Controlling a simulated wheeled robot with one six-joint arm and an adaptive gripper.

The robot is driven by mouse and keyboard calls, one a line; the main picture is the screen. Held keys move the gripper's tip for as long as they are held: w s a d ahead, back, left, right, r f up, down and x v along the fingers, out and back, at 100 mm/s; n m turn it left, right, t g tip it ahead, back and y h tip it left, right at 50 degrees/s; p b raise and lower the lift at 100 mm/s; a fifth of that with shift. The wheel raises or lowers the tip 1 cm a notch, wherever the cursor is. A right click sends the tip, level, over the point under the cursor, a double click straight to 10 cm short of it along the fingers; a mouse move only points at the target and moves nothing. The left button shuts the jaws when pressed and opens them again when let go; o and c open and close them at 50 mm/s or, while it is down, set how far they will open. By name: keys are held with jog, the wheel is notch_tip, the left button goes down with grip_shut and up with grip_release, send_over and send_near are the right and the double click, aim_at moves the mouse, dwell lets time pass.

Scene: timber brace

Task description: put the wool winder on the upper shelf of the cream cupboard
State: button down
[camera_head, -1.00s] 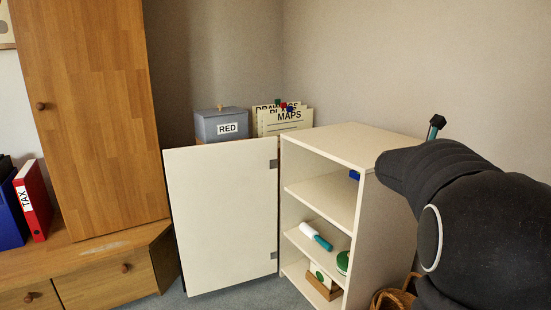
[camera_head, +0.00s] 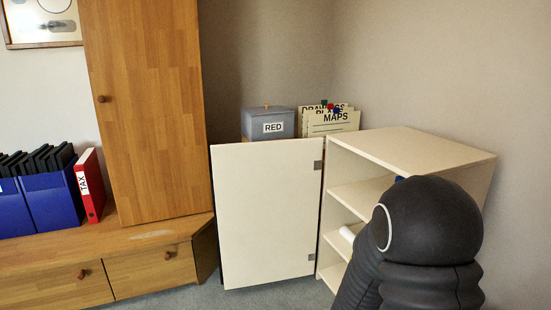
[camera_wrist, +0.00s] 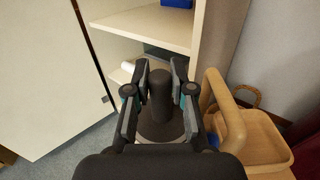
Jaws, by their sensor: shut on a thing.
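The cream cupboard (camera_head: 405,146) stands open, its door (camera_head: 265,215) swung out to the left. Its upper shelf (camera_head: 358,196) shows in part beside my arm; in the wrist view the upper shelf (camera_wrist: 140,24) is at the top, with a blue thing (camera_wrist: 176,3) on it. My gripper (camera_wrist: 160,75) is shut on a dark upright post with a round greyish base, seemingly the wool winder (camera_wrist: 160,95). It is in front of the cupboard, below the upper shelf's level in the wrist picture. My arm hides the gripper and winder in the head view.
A white item (camera_wrist: 127,66) lies on the lower shelf. A wooden tray with a curved handle (camera_wrist: 270,148) and a wicker basket (camera_wrist: 247,96) stand close on the right.

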jog(key=a+f+n+y, duration=0.1)
jog(key=a+f, duration=0.2)
jog(key=a, duration=0.2)
jog(key=s+a+f+n+t+y, duration=0.1)
jog(key=a+f+y, duration=0.1)
jog(key=a, duration=0.3)
jog(key=shift+a+f+y, duration=0.3)
jog(key=shift+a+f, duration=0.1)
jog(key=shift+f, duration=0.35)
jog(key=shift+d, duration=0.15)
